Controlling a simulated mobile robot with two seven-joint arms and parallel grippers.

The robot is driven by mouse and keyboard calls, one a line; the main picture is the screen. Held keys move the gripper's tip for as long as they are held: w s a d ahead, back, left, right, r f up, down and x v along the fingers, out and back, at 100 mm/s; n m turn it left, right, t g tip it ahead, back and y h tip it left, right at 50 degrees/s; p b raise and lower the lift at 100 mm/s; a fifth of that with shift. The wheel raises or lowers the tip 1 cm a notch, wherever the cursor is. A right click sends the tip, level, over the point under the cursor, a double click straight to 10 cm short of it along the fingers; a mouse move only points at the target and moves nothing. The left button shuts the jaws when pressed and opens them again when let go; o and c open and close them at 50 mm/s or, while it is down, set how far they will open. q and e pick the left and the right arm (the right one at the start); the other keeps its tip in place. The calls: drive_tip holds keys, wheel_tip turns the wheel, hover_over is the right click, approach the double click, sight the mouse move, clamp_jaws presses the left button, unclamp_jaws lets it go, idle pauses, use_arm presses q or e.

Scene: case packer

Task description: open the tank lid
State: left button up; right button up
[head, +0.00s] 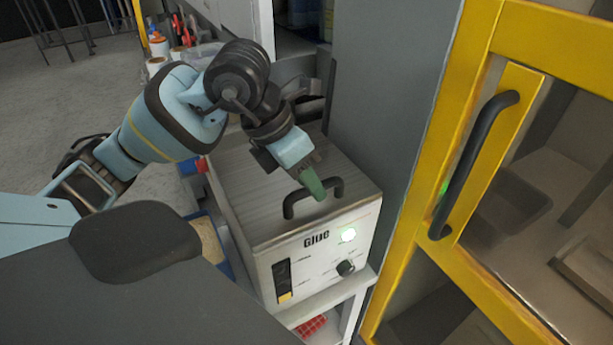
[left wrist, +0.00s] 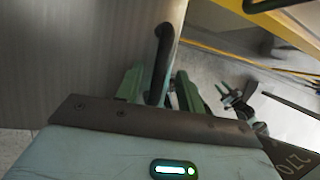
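The tank is a pale box marked "Glue" (head: 316,254) with a grey ribbed lid (head: 245,180) lying shut on top. A black bar handle (head: 290,204) stands on the lid near its front edge. My left gripper (head: 312,184) is at the handle, coming from above and behind, with green fingertips. In the left wrist view the handle (left wrist: 162,50) runs between the two green fingers, with gaps beside it, so the gripper looks open around it. A small forked shape (left wrist: 240,98) over the floor there may be my right gripper; its state is unclear.
A yellow-framed door (head: 505,25) with a black handle (head: 475,165) stands close on the right. A grey panel (head: 388,90) rises behind the tank's right side. Bottles and rolls (head: 158,48) stand beyond the tank. Open floor (head: 100,90) lies to the left.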

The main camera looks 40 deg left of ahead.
use_arm(q)
drive_tip(key=c, duration=0.8)
clamp_jaws()
use_arm(e)
drive_tip(key=shift+s+f, duration=0.2)
drive_tip(key=shift+s, duration=0.2)
use_arm(q)
drive_tip(key=shift+r, duration=0.1)
use_arm(e)
drive_tip(key=shift+s, duration=0.15)
